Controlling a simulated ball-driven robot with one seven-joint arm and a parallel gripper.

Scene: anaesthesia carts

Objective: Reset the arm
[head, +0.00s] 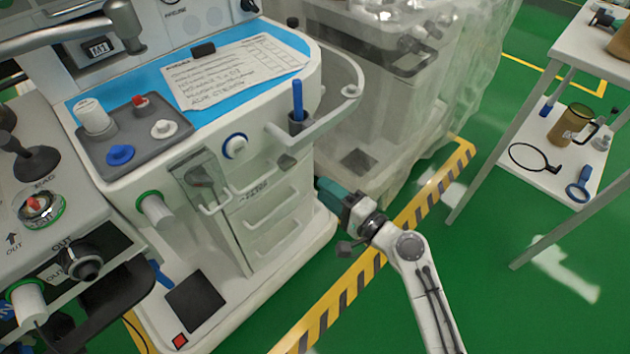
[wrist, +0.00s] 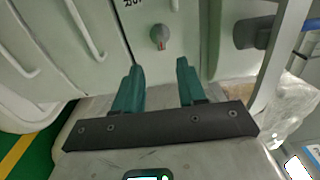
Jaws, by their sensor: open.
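My gripper (wrist: 159,88) shows in the wrist view with its two green fingers apart and nothing between them. Beyond the fingertips is the pale front of the anaesthesia cart, with a small grey knob (wrist: 159,38) on it. In the head view my gripper (head: 326,190) is beside the right side of the white cart (head: 322,232), close to its drawers. My white arm (head: 425,280) reaches up to it from the bottom right. Whether the fingers touch the cart cannot be told.
A clipboard sheet (head: 232,72) lies on the cart's blue top. A plastic-wrapped cart (head: 385,120) stands behind. A white shelf table (head: 545,170) with several items is at the right. A yellow-black floor stripe (head: 340,290) runs below my arm. Green floor (head: 500,310) at the lower right is clear.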

